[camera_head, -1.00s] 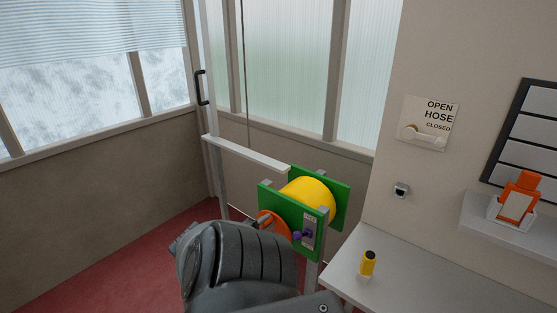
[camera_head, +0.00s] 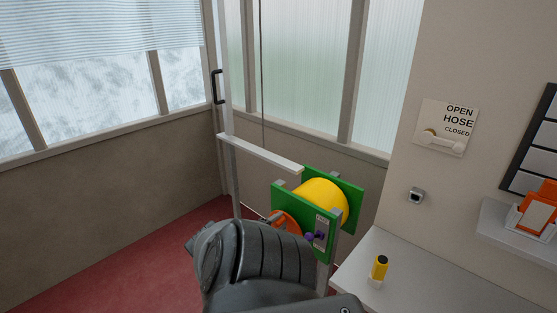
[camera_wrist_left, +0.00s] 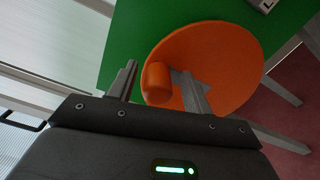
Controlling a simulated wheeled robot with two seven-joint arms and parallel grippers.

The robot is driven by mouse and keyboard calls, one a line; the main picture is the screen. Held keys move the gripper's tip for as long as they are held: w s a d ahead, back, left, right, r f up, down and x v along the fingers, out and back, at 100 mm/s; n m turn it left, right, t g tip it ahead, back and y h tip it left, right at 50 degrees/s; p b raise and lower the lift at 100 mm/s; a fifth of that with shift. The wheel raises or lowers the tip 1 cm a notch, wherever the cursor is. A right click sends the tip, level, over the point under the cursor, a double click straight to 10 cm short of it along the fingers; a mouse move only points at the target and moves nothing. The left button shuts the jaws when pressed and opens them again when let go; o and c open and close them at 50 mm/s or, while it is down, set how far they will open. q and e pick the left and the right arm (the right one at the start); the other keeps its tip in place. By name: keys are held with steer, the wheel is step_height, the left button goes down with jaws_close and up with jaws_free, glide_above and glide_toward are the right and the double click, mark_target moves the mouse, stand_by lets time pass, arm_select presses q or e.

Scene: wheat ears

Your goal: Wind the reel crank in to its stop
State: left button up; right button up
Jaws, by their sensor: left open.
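The reel has a yellow drum (camera_head: 322,200) between green side plates (camera_head: 352,195). Its crank is an orange disc (camera_head: 291,222) on the near plate, partly hidden behind my left arm. In the left wrist view the orange disc (camera_wrist_left: 225,65) fills the middle, with a rounded orange crank knob (camera_wrist_left: 157,84) standing out from it. My left gripper (camera_wrist_left: 162,82) is open, with a finger on each side of the knob and gaps visible. In the head view my left gripper (camera_head: 268,219) is small at the disc's left edge. My right gripper is not in view.
A purple knob (camera_head: 310,237) sits on a pale plate on the reel. A white bar (camera_head: 262,152) extends left of the reel. A grey counter (camera_head: 400,275) with a yellow-and-black item (camera_head: 380,267) stands at right. A hose lever sign (camera_head: 445,127) is on the wall.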

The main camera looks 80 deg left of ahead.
arm_select(q)
steer(key=v, duration=1)
steer(key=shift+s+d+p, duration=0.3)
steer(key=shift+p, duration=0.1)
